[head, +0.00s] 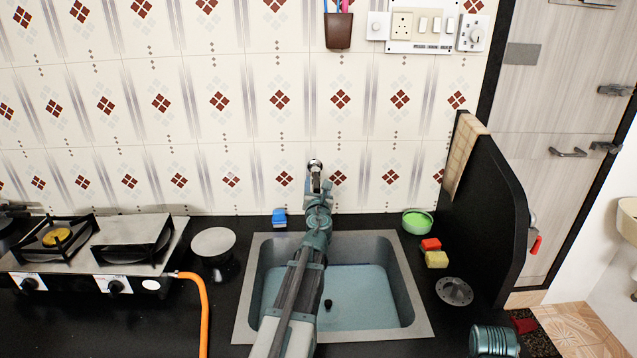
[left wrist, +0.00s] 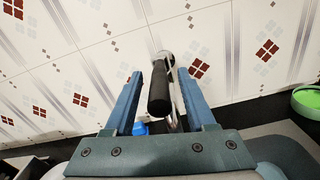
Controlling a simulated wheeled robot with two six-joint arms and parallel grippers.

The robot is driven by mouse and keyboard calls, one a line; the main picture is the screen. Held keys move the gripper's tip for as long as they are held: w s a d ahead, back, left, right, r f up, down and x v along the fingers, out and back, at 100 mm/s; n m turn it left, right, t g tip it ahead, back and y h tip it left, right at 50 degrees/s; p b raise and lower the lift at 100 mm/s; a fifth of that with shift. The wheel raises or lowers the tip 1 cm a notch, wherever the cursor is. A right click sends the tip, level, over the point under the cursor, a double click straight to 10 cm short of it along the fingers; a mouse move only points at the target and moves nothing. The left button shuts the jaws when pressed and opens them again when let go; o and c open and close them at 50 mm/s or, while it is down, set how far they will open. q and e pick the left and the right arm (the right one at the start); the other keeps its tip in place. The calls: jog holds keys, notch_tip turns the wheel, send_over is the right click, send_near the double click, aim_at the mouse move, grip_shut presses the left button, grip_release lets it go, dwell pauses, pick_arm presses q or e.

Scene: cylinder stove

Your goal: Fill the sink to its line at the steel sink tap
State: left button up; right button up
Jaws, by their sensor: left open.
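The steel sink (head: 248,318) is set in the black counter, with bluish water (head: 365,290) over its bottom and a small dark round thing (head: 328,304) in it. No fill line can be made out. The tap (head: 315,165) is on the tiled wall behind the sink, its lower part hidden by my left gripper (head: 319,187). In the left wrist view, the tap's dark handle (left wrist: 160,98) lies between the two open blue fingers of my left gripper (left wrist: 160,76), with a gap at each side. I cannot tell whether water runs. My right gripper is out of view.
A gas stove (head: 95,250) with an orange hose (head: 203,305) is at the left. Right of the sink are a green bowl (head: 418,222), red and yellow sponges (head: 437,259), a strainer (head: 454,291) and a ribbed tin (head: 494,341). A black partition (head: 490,210) bounds the counter.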

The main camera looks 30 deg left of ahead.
pick_arm(q)
jog(key=shift+w+a, duration=0.3)
jog(key=shift+w, duration=0.1)
jog(key=shift+s, duration=0.1)
grip_shut()
dwell(1.1)
